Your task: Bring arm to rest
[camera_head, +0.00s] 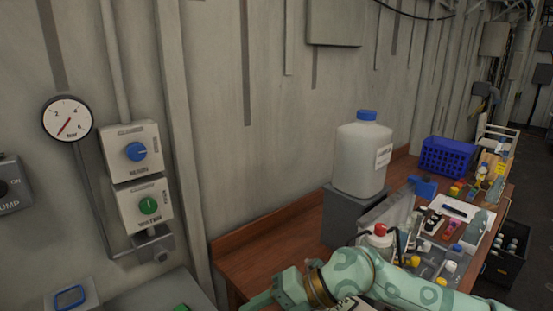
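My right arm comes in from the lower right and reaches left across the front of the wooden workbench (240,262). My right gripper (257,300) is at the bottom edge, low at the bench's left end. Its fingers are partly cut off by the frame, so I cannot tell whether it is open or shut. I see nothing clearly held in it. My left arm and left gripper are not in view.
A white jug with a blue cap (362,158) stands on a grey block (346,218). Bottles crowd close behind my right arm, one red-capped (380,238). A blue basket (446,157) is farther back. Control boxes (144,202) and a gauge (67,119) are on the left wall.

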